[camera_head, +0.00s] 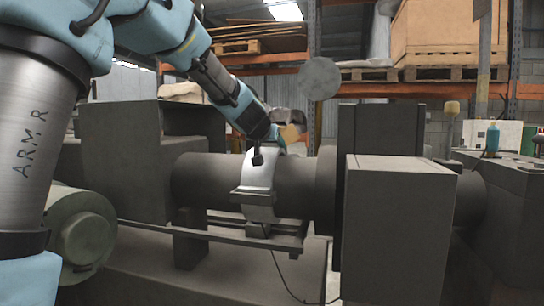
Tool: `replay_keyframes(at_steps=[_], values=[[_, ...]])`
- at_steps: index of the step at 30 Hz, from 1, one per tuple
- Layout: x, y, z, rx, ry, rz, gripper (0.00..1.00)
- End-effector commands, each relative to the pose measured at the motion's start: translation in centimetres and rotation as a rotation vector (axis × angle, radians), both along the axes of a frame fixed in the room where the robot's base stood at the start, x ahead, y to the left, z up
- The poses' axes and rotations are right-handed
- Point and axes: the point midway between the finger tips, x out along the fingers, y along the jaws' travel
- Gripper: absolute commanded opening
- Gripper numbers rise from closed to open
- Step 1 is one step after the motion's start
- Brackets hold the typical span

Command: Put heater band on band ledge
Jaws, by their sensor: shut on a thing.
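A pale silver heater band (260,176) curves around the front of the dark horizontal barrel (210,180), near the middle of the picture. A dark bracket crosses its front. A small block sits at its lower end, and a thin cable hangs below. My gripper (278,140) is at the top of the band, shut on it; its fingertips are mostly hidden by my wrist and the band. A tan and dark grey piece shows just right of my wrist. A narrow flat ledge (200,231) runs below the barrel; I cannot tell if it is the band ledge.
Large dark machine blocks stand at the left (120,150) and right (397,225) of the barrel. A round grey disc (319,78) stands behind it. A blue bottle (492,138) stands at far right. Shelves with pallets and a crate (447,35) fill the background.

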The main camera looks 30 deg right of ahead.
Motion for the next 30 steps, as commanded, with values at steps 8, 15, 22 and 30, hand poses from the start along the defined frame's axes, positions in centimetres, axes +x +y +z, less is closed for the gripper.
replay_keyframes(at_steps=[8,15,22,30], values=[[0.0,-0.02,-0.31,-0.003,-0.004,0.0,0.0],[-0.03,-0.02,-0.61,-0.001,-0.001,0.0,0.76],[-0.03,-0.01,-0.61,-0.001,-0.001,0.0,0.95],[-0.28,0.22,-0.34,-0.001,-0.003,0.0,0.95]])
